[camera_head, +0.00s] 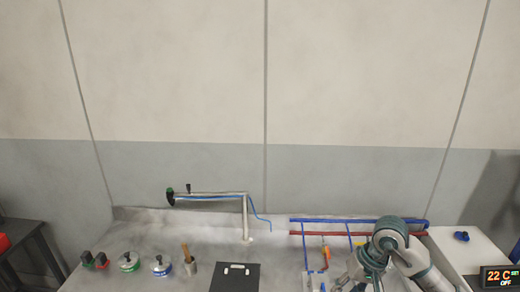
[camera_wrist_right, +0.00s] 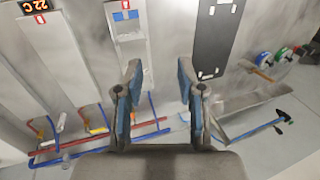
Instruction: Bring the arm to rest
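My right arm (camera_head: 400,252) comes in at the lower right of the head view, bent over the right part of the bench. Its gripper is low at the bottom edge there and hard to make out. In the right wrist view my right gripper (camera_wrist_right: 159,72) has its two blue-padded fingers spread apart with nothing between them. The grey bench surface lies beyond the fingertips. My left arm and left gripper are in neither view.
Blue pipes (camera_head: 345,221) and a red pipe (camera_head: 310,233) run along the bench back beside my right arm. A temperature display (camera_head: 498,278) sits right.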

